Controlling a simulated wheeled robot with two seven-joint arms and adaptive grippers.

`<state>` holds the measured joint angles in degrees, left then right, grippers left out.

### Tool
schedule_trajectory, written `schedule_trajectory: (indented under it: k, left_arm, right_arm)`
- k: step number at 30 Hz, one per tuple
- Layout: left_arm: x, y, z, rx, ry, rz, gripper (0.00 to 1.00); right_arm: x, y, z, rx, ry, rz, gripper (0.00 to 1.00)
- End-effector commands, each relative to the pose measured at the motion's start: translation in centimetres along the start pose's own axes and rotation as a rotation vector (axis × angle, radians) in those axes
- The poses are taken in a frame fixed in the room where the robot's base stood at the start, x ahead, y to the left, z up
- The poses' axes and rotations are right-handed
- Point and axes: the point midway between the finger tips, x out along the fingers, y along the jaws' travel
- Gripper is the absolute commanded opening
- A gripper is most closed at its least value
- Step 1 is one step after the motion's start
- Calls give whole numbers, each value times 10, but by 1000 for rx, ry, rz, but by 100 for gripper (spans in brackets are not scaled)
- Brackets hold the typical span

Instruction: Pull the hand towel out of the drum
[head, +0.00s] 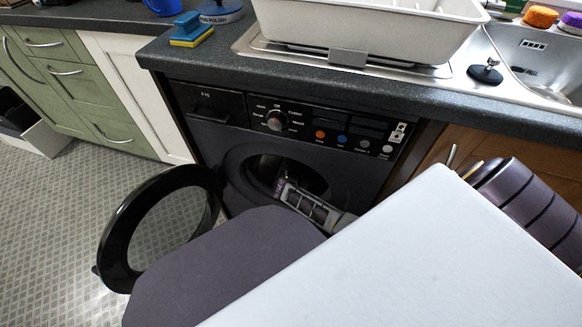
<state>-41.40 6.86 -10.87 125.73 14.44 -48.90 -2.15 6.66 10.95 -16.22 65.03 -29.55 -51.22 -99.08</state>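The washing machine drum (317,178) shows as a dark round opening in the front of a black washing machine (219,139). Its round door (115,226) stands swung open to the left. My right gripper (281,187) is at the drum mouth, pointing into it from the lower right. A small purplish patch shows at its tips; I cannot tell whether it is cloth or part of the fingers. I cannot clearly make out the hand towel. The finger gap is too small and dark to read. My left gripper is not in view.
A dark worktop (225,55) runs above the machine, with a white dish rack (370,25) and a sink (540,60). A blue-yellow sponge (191,36) lies near the worktop edge. Green drawers (85,80) stand at left. Tiled floor (60,205) is clear left of the door.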

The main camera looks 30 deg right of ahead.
Motion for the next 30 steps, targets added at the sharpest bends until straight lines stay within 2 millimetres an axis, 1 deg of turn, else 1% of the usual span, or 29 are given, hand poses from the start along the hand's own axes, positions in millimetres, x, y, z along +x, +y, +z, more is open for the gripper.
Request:
schedule_trajectory:
  k: [2, 15, 25, 30]
  left_arm:
    - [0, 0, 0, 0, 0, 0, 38]
    - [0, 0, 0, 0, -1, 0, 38]
    - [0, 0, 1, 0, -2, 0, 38]
    - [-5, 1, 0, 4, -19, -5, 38]
  right_arm:
    - [0, 0, -1, -1, 1, -1, 28]
    - [0, 0, 0, 0, 1, 0, 0]
    - [0, 0, 0, 0, 0, 1, 0]
    - [-5, 1, 4, 0, 0, 1, 0]
